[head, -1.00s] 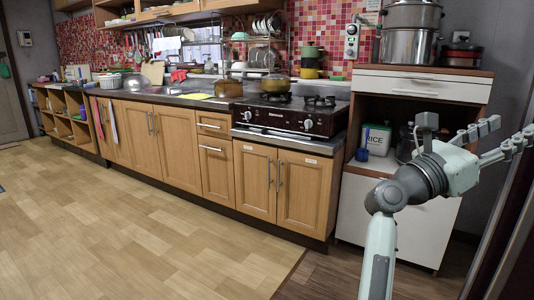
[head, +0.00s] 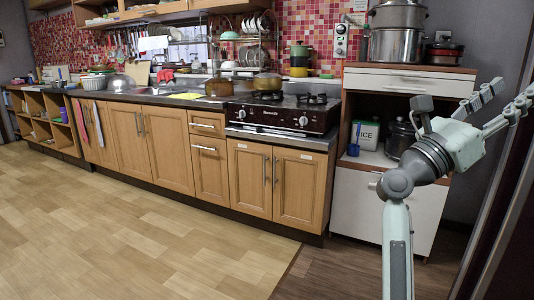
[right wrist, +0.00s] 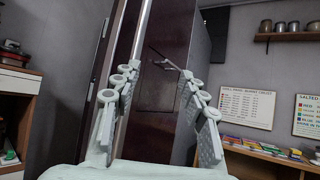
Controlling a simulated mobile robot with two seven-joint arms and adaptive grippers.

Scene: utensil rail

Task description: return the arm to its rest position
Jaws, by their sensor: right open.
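My right gripper (head: 508,103) is raised at the right side of the head view, in front of the white cabinet and close to the dark panel at the right edge. Its fingers point right and are spread apart with nothing between them. In the right wrist view the open fingers (right wrist: 160,115) frame a dark tall panel (right wrist: 160,75). My right arm (head: 397,240) rises from the bottom of the head view. My left gripper is not in view.
A white cabinet (head: 385,208) with pots (head: 397,45) and a rice container (head: 368,134) stands behind my arm. A stove (head: 283,113) and wooden counter (head: 168,150) run left. The wooden floor (head: 130,230) is clear. Shelves with several jars (right wrist: 280,26) show in the wrist view.

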